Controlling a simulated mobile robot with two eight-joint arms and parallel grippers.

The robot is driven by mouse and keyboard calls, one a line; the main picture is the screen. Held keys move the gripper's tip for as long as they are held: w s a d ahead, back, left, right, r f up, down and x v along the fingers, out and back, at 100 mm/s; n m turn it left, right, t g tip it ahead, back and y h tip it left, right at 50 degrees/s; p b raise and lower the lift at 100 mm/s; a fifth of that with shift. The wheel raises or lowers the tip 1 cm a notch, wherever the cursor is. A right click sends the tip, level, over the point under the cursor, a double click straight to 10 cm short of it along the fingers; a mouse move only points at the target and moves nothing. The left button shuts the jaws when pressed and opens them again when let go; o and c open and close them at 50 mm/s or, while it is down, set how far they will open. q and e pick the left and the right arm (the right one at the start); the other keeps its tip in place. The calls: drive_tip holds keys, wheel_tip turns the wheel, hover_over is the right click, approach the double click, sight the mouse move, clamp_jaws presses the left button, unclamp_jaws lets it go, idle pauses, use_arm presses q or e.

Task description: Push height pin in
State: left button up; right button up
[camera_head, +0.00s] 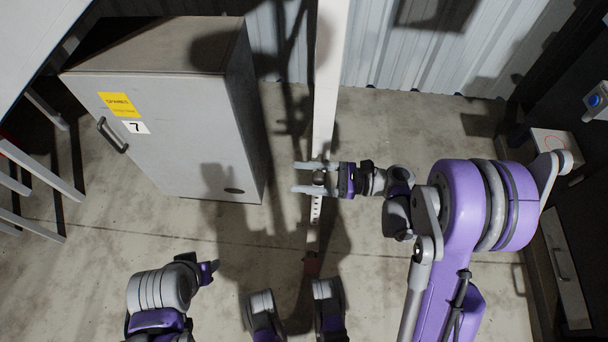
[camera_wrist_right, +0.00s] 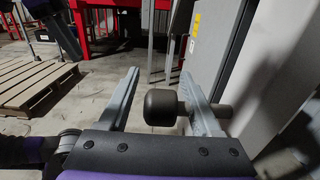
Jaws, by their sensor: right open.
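The height pin (camera_head: 319,178) shows as a small dark piece at the white post, between the fingers of my right gripper (camera_head: 296,177). In the right wrist view the pin's dark rounded knob (camera_wrist_right: 162,108) lies between the open fingers, close to the right finger. A grey cylindrical part shows beyond that finger. My right gripper, also in the wrist view (camera_wrist_right: 160,73), is open around the knob; I cannot tell whether a finger touches it. How deep the pin sits is hidden. My left arm's end (camera_head: 208,270) is low in the head view; its fingers are unclear.
The white post (camera_head: 328,70) stands upright, with a row of holes on its lower part. A grey cabinet (camera_head: 165,140) with a handle stands to its left. Dark equipment (camera_head: 570,250) is at the right. A wooden pallet (camera_wrist_right: 35,85) lies at left in the wrist view.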

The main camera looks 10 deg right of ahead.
clamp_jaws()
idle(0.4)
idle(1.1)
